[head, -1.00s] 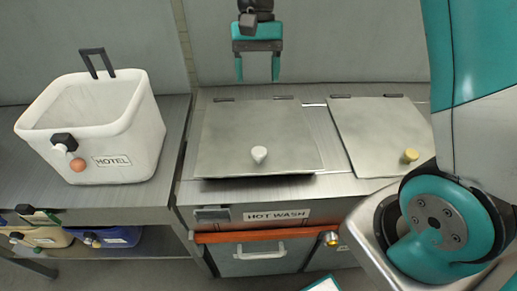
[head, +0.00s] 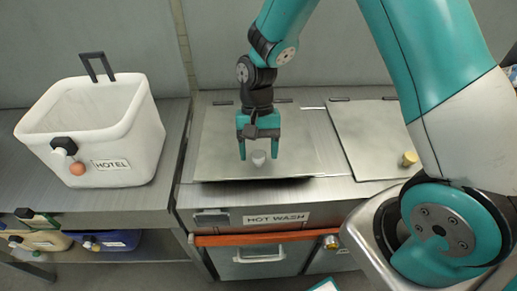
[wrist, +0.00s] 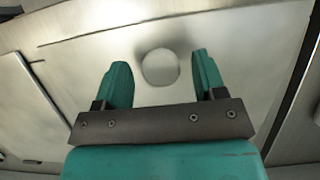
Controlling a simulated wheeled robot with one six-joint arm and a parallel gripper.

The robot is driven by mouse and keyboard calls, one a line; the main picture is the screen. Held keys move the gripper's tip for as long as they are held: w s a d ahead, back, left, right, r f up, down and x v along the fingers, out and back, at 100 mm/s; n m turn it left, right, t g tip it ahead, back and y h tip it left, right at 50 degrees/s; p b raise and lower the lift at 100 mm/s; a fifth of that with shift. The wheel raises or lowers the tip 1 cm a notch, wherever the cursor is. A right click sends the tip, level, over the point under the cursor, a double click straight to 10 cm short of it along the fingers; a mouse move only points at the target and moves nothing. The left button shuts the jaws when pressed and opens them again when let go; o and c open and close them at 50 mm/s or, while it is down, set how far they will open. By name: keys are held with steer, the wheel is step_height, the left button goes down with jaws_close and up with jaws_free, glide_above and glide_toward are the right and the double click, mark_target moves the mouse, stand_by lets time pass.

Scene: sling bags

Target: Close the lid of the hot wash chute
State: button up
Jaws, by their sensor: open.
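The hot wash lid (head: 218,155) is a flat grey metal plate, hinged at the back, above the "HOT WASH" label (head: 276,218). It lies almost flat. A dark shadow shows under its front edge, as if that edge stands slightly raised. Its pale round knob (head: 258,157) sits near the front edge. My gripper (head: 258,155) is open above the lid, pointing down, with its teal fingers on either side of the knob. In the wrist view the knob (wrist: 160,67) shows between the open fingers (wrist: 161,80); I cannot tell whether they touch it.
A second lid with a yellow knob (head: 409,159) lies flat on the right. A white "HOTEL" bin (head: 118,150) stands on the left counter. An orange bar (head: 265,238) runs along the front below the label. Coloured containers (head: 112,240) sit on the lower left shelf.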

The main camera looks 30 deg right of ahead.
mark_target(259, 165)
steer(key=shift+s+f, duration=0.1)
steer(key=shift+f, duration=0.1)
steer(key=shift+c, duration=0.2)
jaws_close()
steer(key=shift+s+a+f+t+h+b, duration=0.1)
steer(key=shift+f+t+b, duration=0.15)
steer(key=shift+f+b, duration=0.3)
steer(key=shift+s+f+t+h+b, duration=0.1)
steer(key=shift+s+f+t+b, duration=0.1)
steer(key=shift+f+b, duration=0.3)
steer(key=shift+s+a+f+t+h+b, duration=0.1)
steer(key=shift+f+t+b, duration=0.2)
steer(key=shift+f, duration=0.4)
steer(key=shift+o, duration=0.2)
jaws_free()
steer(key=shift+f, duration=0.1)
steer(key=shift+w, duration=0.1)
steer(key=v, duration=1.7)
steer(key=shift+w+r, duration=0.15)
steer(key=shift+r, duration=0.1)
